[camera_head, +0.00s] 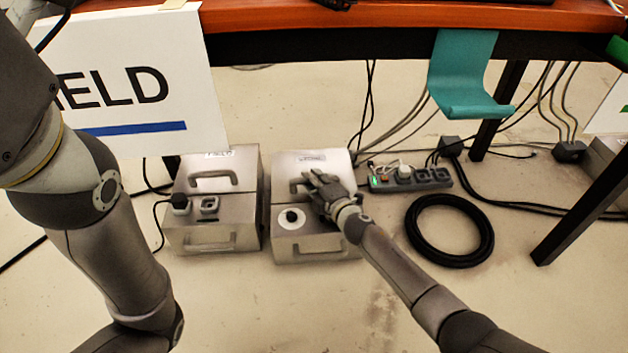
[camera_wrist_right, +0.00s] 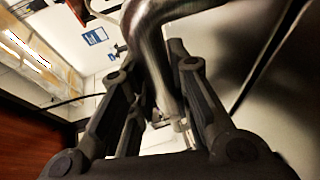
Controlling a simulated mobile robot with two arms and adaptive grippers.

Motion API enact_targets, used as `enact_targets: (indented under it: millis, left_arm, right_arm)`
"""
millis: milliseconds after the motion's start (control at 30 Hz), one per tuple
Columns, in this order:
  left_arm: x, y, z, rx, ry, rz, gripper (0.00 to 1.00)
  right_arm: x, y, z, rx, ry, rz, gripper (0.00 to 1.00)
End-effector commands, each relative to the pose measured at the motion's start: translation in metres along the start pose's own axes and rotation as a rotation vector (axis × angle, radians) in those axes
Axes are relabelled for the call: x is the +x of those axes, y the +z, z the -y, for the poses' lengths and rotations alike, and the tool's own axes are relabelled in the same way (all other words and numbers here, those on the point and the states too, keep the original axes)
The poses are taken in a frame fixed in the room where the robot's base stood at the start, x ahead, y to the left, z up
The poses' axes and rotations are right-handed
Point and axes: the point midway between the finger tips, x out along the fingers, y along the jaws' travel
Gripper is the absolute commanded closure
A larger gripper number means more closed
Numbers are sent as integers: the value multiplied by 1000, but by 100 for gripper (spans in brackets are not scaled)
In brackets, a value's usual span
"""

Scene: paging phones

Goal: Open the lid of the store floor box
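The store floor box (camera_head: 338,241) is the right one of two grey metal boxes under the table in the head view. Its lid (camera_head: 285,166) looks closed, with a label at its back and a handle on top. My right gripper (camera_head: 313,183) is at that lid handle. In the right wrist view the metal handle (camera_wrist_right: 152,50) passes between the fingers of my right gripper (camera_wrist_right: 153,85); whether they press on it I cannot tell. In the head view the gripper hides most of the handle. My left arm shows at the left, but its gripper is out of view.
A similar box (camera_head: 190,210) labelled FIELD stands close on the left. A power strip (camera_head: 410,178) and a coiled black cable (camera_head: 450,258) lie to the right. The table (camera_head: 330,15) overhangs behind, with a teal holder (camera_head: 466,75). Floor in front is clear.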

Motion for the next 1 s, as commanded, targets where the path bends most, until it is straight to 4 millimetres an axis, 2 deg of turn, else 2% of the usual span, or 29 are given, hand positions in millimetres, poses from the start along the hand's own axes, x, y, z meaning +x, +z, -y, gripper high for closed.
enact_targets:
  millis: [33, 100, 467, 900, 1000]
  left_arm:
    - [0, 0, 0, 0, 0, 0, 60]
    - [0, 0, 0, 0, 0, 0, 60]
    - [4, 2, 1, 0, 0, 1, 60]
    - [48, 17, 10, 1, 0, -1, 60]
    - [35, 32, 14, -4, -17, 52, 60]
  right_arm:
    - [0, 0, 0, -1, -1, 0, 93]
    - [0, 0, 0, -1, -1, 0, 100]
    - [0, 0, -2, 0, -6, 0, 100]
    - [6, 4, -29, 35, -99, 2, 100]
    - [8, 4, -33, 50, -118, 4, 100]
